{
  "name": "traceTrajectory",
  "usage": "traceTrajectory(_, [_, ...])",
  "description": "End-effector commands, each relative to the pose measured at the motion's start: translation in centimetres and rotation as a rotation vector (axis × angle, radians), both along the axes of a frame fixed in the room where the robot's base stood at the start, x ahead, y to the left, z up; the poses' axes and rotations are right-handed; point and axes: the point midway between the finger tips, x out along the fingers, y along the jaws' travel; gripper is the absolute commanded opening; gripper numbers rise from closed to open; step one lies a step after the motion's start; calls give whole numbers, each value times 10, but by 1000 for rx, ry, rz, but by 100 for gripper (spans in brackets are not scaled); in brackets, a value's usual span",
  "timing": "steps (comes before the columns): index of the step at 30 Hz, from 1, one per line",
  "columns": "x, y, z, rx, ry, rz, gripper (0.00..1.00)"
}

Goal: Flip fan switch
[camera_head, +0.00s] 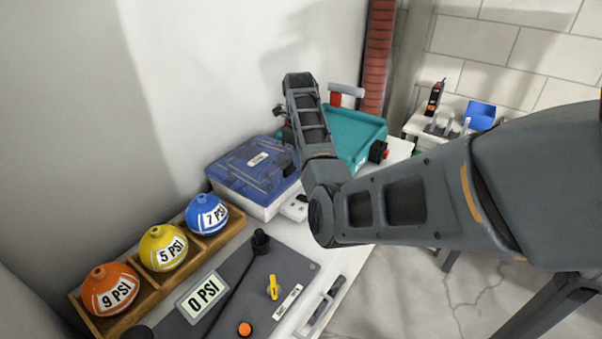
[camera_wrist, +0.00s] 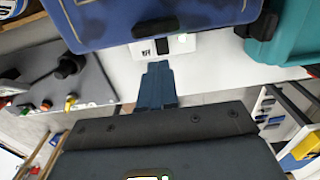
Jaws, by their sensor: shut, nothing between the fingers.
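A small white switch plate (camera_wrist: 150,50) with a dark rocker (camera_wrist: 181,43) sits at the front of the blue case in the wrist view. Its white edge also shows in the head view (camera_head: 294,209), partly hidden by my arm. My gripper (camera_wrist: 158,68) is shut and empty, its dark blue fingers pointing at the plate from just below it in the picture. The fingertips look close to the plate; I cannot tell whether they touch it. In the head view my arm hides the gripper's fingers.
A blue-lidded case (camera_head: 250,172) stands behind the plate, with a teal box (camera_head: 350,135) at its right. At the left are a grey panel (camera_head: 240,300) with a yellow knob (camera_head: 273,287) and a wooden tray (camera_head: 145,308) of coloured PSI balls.

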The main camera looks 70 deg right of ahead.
Motion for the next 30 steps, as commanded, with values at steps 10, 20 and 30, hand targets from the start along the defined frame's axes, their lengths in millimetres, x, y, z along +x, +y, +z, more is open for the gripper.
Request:
traceTrajectory(10, [3,-1,24,0,0,0,0])
traceTrajectory(20, [3,-1,23,0,0,0,0])
traceTrajectory(30, [3,-1,23,0,0,0,0])
